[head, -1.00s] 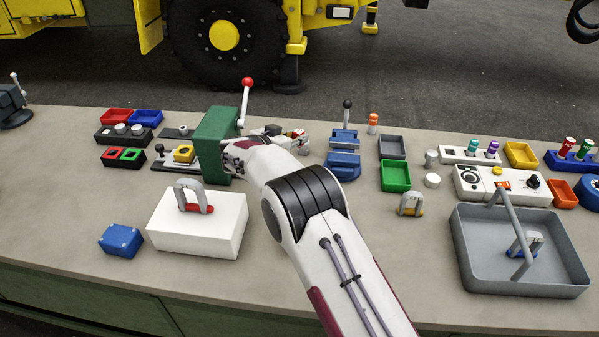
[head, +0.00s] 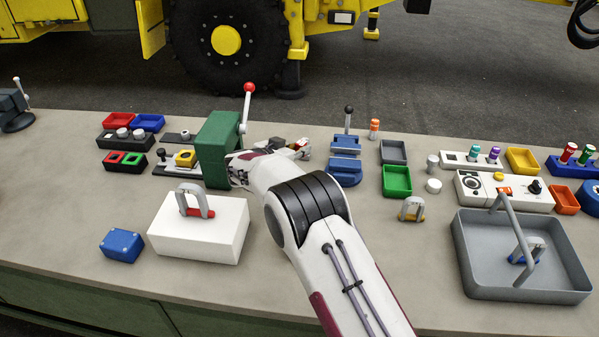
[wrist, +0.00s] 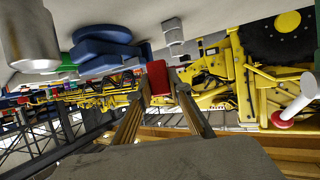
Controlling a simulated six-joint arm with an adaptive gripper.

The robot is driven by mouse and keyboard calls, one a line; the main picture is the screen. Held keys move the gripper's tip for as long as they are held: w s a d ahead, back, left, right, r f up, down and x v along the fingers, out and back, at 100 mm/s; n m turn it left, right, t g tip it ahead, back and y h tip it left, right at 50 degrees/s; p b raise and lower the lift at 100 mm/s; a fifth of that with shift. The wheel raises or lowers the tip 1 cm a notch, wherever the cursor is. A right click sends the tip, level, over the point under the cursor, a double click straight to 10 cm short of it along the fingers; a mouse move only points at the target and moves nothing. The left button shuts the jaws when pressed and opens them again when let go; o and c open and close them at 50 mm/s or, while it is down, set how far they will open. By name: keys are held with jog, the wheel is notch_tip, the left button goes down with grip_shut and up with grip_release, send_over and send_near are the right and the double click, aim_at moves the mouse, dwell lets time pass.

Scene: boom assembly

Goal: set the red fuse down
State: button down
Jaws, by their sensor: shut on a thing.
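The red fuse (wrist: 157,77) shows in the wrist view as a short red piece between my two fingertips. My gripper (wrist: 161,82) is shut on it, and the fuse is clear of the bench surface as far as I can see. In the head view my gripper (head: 296,147) is small and partly hidden behind my own forearm. It is over the back of the bench, between the green box with the red-knobbed lever and the blue vise. I cannot make out the fuse's lower end.
The green box (head: 215,150) and its lever (head: 246,105) stand close on the left. The blue vise (head: 344,160) stands on the right. Red (head: 118,120) and blue (head: 146,122) trays lie at the back left. A green tray (head: 397,182) lies right of the vise.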

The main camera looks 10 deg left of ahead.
jog(key=shift+f, duration=2.25)
jog(key=shift+f, duration=1.85)
jog(key=shift+f, duration=0.15)
jog(key=c, duration=1.9)
grip_release()
